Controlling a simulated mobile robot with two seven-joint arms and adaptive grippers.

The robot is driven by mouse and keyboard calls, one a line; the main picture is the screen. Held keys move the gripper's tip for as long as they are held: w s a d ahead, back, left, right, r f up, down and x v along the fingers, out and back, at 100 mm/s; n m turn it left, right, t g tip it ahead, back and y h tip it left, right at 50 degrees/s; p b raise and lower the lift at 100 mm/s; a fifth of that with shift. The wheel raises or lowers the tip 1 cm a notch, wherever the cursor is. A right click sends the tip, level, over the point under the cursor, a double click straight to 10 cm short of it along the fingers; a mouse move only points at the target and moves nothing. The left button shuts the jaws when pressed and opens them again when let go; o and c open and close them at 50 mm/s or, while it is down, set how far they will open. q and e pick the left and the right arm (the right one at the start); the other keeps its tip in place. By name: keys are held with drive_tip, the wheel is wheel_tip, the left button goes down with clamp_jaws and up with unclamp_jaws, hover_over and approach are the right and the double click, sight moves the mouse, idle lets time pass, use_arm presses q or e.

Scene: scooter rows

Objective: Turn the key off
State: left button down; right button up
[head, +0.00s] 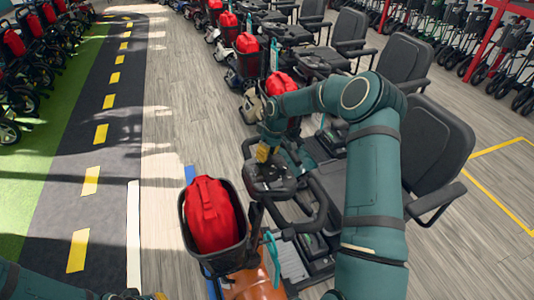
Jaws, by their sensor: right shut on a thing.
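The nearest scooter's dark steering console (270,178) is in the middle of the head view, behind its front basket. My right arm reaches over from the lower right. My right gripper (264,154) points down at the far side of the console, its yellow fingertips shut on the key. The key is too small and too covered by the fingers to make out, so its turn position cannot be told. My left arm comes in at the lower left; only part of my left gripper (130,294) shows at the bottom edge, and its fingers cannot be made out.
The scooter's basket (212,262) holds a red bag (210,215), left of the console. Its black seat (436,150) is to the right, behind my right arm. More scooters stand in a row behind. Wooden floor (165,170) and a dark lane (100,135) are open at left.

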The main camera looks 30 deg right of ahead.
drive_tip(key=shift+f, duration=0.1)
clamp_jaws()
drive_tip(key=o, duration=1.2)
unclamp_jaws()
drive_tip(key=v, duration=1.2)
drive_tip(key=shift+s+f, duration=0.1)
